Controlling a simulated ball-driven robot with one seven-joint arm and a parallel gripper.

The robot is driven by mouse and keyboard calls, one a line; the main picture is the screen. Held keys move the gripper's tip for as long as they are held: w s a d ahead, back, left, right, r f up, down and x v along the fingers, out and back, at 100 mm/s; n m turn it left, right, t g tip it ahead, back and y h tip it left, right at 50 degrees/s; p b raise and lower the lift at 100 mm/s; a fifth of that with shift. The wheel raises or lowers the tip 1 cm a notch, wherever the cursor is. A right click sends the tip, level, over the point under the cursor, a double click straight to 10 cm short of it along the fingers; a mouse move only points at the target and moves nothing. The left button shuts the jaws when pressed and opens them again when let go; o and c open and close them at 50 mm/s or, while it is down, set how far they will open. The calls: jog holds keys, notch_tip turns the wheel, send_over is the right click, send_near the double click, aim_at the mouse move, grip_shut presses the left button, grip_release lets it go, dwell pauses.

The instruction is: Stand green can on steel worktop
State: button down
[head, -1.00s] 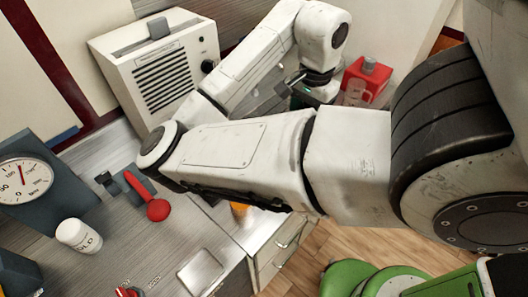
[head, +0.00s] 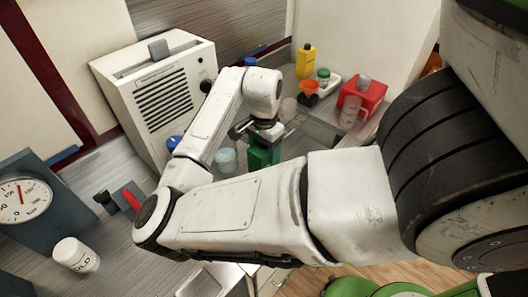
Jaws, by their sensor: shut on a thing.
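My gripper (head: 262,132) is shut on the green can (head: 263,155), in the middle of the head view. The can looks roughly upright, its top between the fingers. My forearm hides part of its lower end, so I cannot tell whether its base touches the surface below. The steel worktop (head: 118,240) is brushed grey and runs from the left foreground back along the wall.
A white vented appliance (head: 160,90) stands left of my arm. A clear glass (head: 226,160) stands close left of the can. A red box (head: 360,98), a clear jug (head: 350,112) and a yellow bottle (head: 305,62) are behind right. A white jar (head: 76,255) and dial gauge (head: 25,205) are left.

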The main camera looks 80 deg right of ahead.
jog(key=shift+f, duration=0.75)
jog(key=shift+c, duration=1)
grip_release()
notch_tip(320, 180, up, 12)
jog(key=shift+r+b, duration=0.1)
jog(key=shift+b, duration=0.3)
